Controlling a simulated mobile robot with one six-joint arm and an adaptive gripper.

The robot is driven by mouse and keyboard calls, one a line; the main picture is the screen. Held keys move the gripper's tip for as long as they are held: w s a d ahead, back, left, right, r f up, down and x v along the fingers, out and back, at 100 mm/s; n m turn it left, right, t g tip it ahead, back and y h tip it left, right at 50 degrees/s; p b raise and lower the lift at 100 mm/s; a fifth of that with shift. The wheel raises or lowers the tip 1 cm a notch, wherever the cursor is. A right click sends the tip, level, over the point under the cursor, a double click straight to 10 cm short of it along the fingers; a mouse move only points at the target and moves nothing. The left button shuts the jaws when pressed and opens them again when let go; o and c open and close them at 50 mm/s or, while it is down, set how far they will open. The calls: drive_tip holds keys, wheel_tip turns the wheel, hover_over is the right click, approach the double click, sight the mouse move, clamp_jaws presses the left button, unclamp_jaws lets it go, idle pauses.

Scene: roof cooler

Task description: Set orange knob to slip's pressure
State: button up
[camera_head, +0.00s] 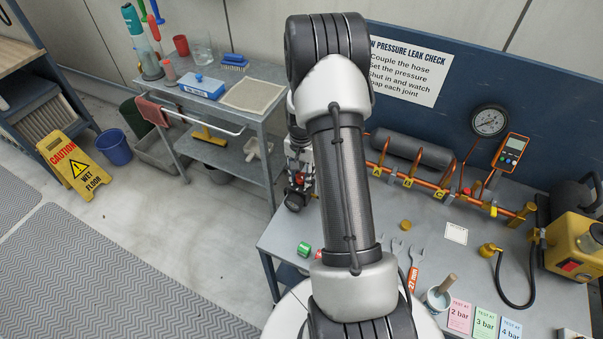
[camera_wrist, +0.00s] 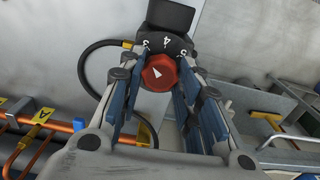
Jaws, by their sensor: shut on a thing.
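The orange-red knob (camera_wrist: 160,72), with a white pointer mark, shows in the wrist view on a dark dial collar (camera_wrist: 166,44). A 4 is readable on the collar, with other digits beside it. My gripper (camera_wrist: 158,80) is shut on the knob, its blue-padded fingers on either side. In the head view my arm hides most of the gripper and knob. Cards reading 2 bar (camera_head: 459,314), 3 bar (camera_head: 486,322) and 4 bar (camera_head: 510,328) lie at the bench front. A white slip (camera_head: 456,233) lies on the bench; its writing is too small to read.
The bench (camera_head: 430,240) carries copper pipework, a pressure gauge (camera_head: 489,121), a digital meter (camera_head: 510,151), spanners and a yellow pump unit (camera_head: 577,247). A grey cart (camera_head: 262,75) stands left. A wet-floor sign (camera_head: 73,166) stands on the floor; the floor before it is clear.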

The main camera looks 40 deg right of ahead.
sight(301, 176)
drive_tip(key=o, duration=1.1)
drive_tip(key=shift+r, duration=0.1)
wheel_tip(301, 176, up, 12)
drive_tip(key=shift+f, duration=0.1)
